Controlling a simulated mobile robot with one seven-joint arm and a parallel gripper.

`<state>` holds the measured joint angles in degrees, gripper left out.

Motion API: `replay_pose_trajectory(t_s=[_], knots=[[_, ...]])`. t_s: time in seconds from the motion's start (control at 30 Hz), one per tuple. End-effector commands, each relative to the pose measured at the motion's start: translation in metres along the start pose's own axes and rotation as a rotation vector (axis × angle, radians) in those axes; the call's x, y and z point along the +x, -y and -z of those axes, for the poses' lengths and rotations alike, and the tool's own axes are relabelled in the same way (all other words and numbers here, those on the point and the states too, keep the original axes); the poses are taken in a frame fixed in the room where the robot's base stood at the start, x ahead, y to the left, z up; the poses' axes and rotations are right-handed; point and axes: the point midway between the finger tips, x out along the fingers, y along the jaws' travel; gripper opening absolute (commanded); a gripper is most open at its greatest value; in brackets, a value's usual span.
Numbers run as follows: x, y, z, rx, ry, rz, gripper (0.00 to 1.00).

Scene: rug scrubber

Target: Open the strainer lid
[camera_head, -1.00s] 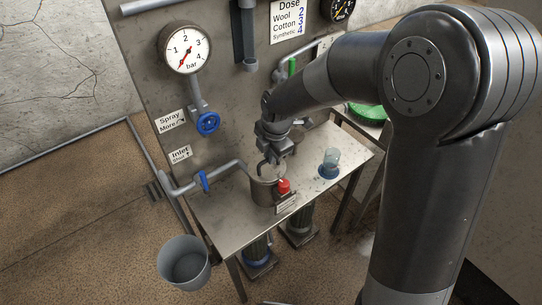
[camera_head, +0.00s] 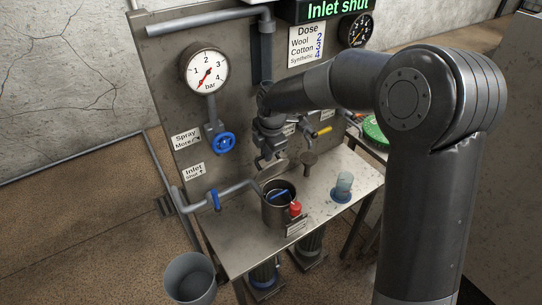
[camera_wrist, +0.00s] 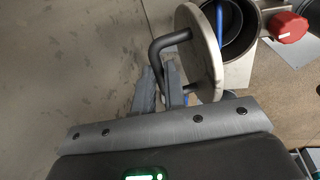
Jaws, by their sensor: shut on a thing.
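The strainer pot (camera_head: 265,216) is a dark metal cylinder on the bench, with its mouth uncovered. A blue thing (camera_head: 281,195) shows inside it. The round lid (camera_head: 272,168) is tilted up behind the mouth; in the wrist view, the lid (camera_wrist: 204,55) stands nearly on edge beside the opening. Its bent dark handle (camera_wrist: 168,40) reaches between my fingers. My gripper (camera_head: 267,158) is shut on this handle; it also shows in the wrist view (camera_wrist: 159,80). A red knob (camera_head: 295,208) is on the pot's side. Whether the lid touches the rim is unclear.
The inlet pipe (camera_head: 238,190) with a blue valve handle (camera_head: 215,199) runs to the pot from the left. A grey bucket (camera_head: 190,270) is on the floor. The back panel (camera_head: 165,85) is close behind.

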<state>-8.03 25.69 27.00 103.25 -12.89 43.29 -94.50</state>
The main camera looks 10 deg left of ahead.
Motion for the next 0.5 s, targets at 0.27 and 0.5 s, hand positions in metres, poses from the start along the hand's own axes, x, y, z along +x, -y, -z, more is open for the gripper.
replay_pose_trajectory(t_s=[0.27, 0.5], knots=[[0.003, -0.013, 0.001, -0.002, 0.000, -0.004, 0.00], [0.003, -0.017, 0.001, -0.003, 0.001, -0.007, 0.00]])
